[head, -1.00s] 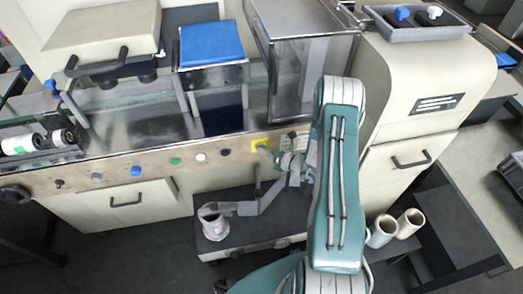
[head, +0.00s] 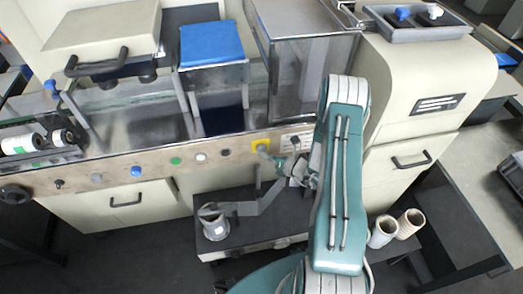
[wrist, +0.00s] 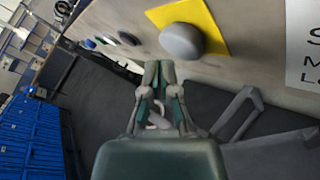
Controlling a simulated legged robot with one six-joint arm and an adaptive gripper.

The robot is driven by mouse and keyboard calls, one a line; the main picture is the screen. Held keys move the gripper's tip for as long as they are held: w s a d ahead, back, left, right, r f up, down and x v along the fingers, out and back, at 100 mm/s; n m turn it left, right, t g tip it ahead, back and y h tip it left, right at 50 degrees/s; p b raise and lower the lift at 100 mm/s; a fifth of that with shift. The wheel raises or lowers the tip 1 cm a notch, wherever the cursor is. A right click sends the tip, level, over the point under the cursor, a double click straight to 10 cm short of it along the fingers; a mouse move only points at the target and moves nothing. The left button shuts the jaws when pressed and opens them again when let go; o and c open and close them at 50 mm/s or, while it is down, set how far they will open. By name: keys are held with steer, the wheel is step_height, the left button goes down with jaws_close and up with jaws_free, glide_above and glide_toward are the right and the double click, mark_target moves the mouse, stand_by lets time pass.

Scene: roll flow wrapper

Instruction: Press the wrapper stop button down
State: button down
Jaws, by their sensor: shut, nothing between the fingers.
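The stop button is a grey dome (wrist: 182,40) on a yellow square plate (wrist: 211,18), set in the machine's front panel. In the head view the yellow plate (head: 260,143) shows just left of my arm, with the button itself hard to make out. My gripper (wrist: 159,76) is shut and empty. In the wrist view its fingertips are just below and left of the button and appear apart from it. In the head view my gripper (head: 270,156) is close in front of the panel, by the lower edge of the yellow plate.
Other buttons run along the panel to the left: black (head: 226,152), white (head: 201,156), green (head: 176,161) and blue (head: 136,171). A white label (head: 297,140) is right of the plate. A drawer handle (head: 410,160) juts out at right. Rolls (head: 384,230) stand low at right.

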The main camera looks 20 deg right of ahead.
steer(key=s, duration=0.4)
steer(key=shift+a, duration=0.4)
steer(key=s+a+r+n+g+y, duration=0.1)
steer(key=s+a+r+n+g, duration=0.2)
steer(key=a+r+n+g, duration=0.55)
steer(key=s+a+r+n+g+y, duration=0.25)
steer(key=s+a+r+n, duration=0.2)
steer(key=r+n, duration=0.75)
steer(key=s+d+r+n+t+h, duration=0.3)
steer(key=s+r+n+h, duration=0.9)
steer(key=r+n, duration=0.3)
steer(key=shift+s+r+n+h, duration=0.4)
steer(key=shift+s+n, duration=0.15)
steer(key=shift+s, duration=0.25)
steer(key=shift+d, duration=0.15)
